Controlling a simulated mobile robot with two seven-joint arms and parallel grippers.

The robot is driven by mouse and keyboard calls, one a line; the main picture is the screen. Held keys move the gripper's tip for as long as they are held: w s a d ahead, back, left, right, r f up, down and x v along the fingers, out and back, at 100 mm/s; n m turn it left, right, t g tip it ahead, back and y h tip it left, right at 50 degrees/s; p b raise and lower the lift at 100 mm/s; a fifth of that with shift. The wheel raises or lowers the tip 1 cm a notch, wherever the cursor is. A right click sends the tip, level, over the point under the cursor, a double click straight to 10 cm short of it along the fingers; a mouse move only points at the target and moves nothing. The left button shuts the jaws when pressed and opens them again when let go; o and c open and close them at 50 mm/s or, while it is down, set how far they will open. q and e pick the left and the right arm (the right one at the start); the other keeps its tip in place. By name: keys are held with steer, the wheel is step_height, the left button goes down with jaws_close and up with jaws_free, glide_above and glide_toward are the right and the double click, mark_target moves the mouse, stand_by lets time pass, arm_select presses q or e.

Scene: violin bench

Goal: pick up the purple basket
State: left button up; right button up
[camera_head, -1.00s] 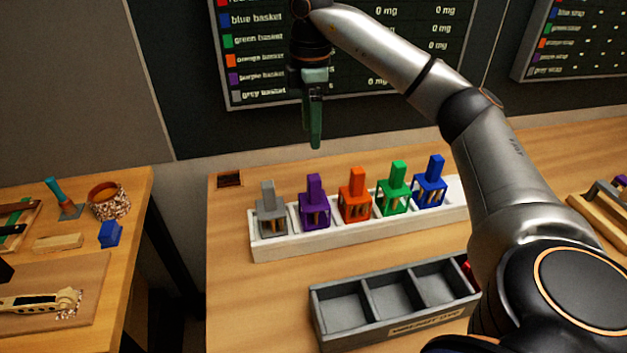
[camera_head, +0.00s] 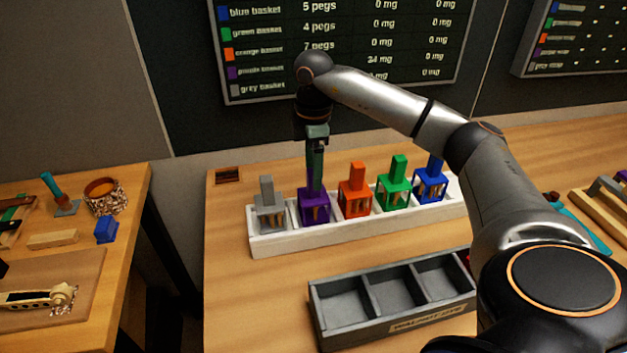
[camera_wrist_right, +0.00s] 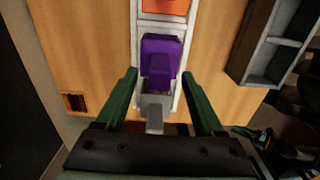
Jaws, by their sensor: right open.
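The purple basket (camera_head: 313,209) stands upright in the white rack (camera_head: 284,241), between the grey basket (camera_head: 269,215) and the orange basket (camera_head: 355,202). My right gripper (camera_head: 315,178) points down at its upright handle, and its fingers overlap the handle in the head view. In the right wrist view the purple basket (camera_wrist_right: 160,57) lies between and just beyond the two spread green fingers of my right gripper (camera_wrist_right: 159,73), with gaps on both sides. The fingers are open and hold nothing. My left gripper is not in view.
Green (camera_head: 393,195) and blue (camera_head: 430,183) baskets stand farther right in the rack. A grey compartment tray (camera_head: 363,336) lies in front, with bare wood between. A side table (camera_head: 128,222) with tools stands at left; a dark board (camera_head: 270,120) hangs behind.

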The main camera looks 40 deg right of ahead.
jaws_close()
stand_by(0.5)
stand_by(0.9)
